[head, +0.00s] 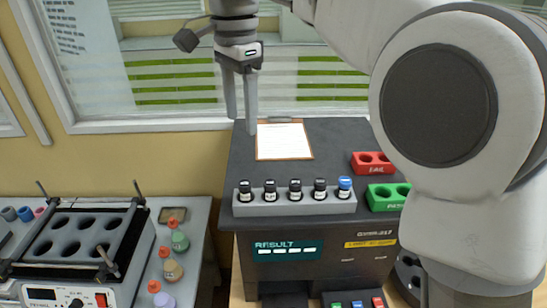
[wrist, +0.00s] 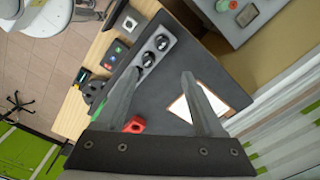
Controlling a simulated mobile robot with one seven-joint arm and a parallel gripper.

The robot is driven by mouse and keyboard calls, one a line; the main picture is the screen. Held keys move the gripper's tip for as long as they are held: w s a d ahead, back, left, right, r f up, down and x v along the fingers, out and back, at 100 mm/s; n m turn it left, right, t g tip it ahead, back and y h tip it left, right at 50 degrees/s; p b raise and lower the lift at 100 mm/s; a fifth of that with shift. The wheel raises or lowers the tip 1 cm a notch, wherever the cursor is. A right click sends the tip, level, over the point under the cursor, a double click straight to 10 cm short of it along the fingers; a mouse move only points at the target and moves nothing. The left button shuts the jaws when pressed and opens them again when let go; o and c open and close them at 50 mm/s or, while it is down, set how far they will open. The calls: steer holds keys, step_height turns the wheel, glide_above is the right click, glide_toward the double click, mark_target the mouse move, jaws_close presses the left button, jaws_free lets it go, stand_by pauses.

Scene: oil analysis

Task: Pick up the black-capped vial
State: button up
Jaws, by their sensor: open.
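Several black-capped vials, one of them at the middle (head: 295,189), stand upright in a row in a grey rack (head: 308,208) on the dark analyzer's top. A blue-capped vial (head: 345,187) stands at the rack's right end. My gripper (head: 241,126) is open and empty, above and behind the rack's left end, apart from the vials. In the wrist view my gripper (wrist: 163,75) has its fingers spread over the dark top. Two dark round vial tops, one near the rack's end (wrist: 161,42), show there; my left finger hides part of the rack.
A clipboard (head: 284,141) lies behind the rack. A red block (head: 372,162) and a green block (head: 388,197) with holes sit to its right. A heating block (head: 80,240) and several small bottles (head: 173,270) stand on the left table. The window wall is behind.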

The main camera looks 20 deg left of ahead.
steer(key=b, duration=0.1)
glide_above(244, 183)
step_height(244, 183, down, 12)
steer(key=shift+s+r, duration=0.1)
steer(key=shift+f, duration=2.8)
jaws_close()
